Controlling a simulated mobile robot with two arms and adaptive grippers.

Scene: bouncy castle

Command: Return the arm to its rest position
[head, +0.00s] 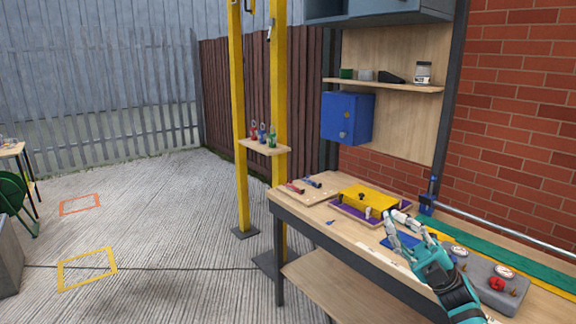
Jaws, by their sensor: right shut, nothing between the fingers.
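My right gripper (398,226), teal with pale fingers, comes in from the lower right over the front part of the workbench (300,218). It is shut with nothing held in it. Its fingers are in front of a blue flat item (400,246) on the bench, partly hiding it. Whether they touch the bench is hard to tell. My left gripper is not in view.
A yellow box (368,200) sits in a purple-lined tray behind my right gripper. A grey block (490,283) with gauges and a red knob lies close to my right arm. A yellow post (278,120) stands left of the bench. The concrete floor at left is mostly open.

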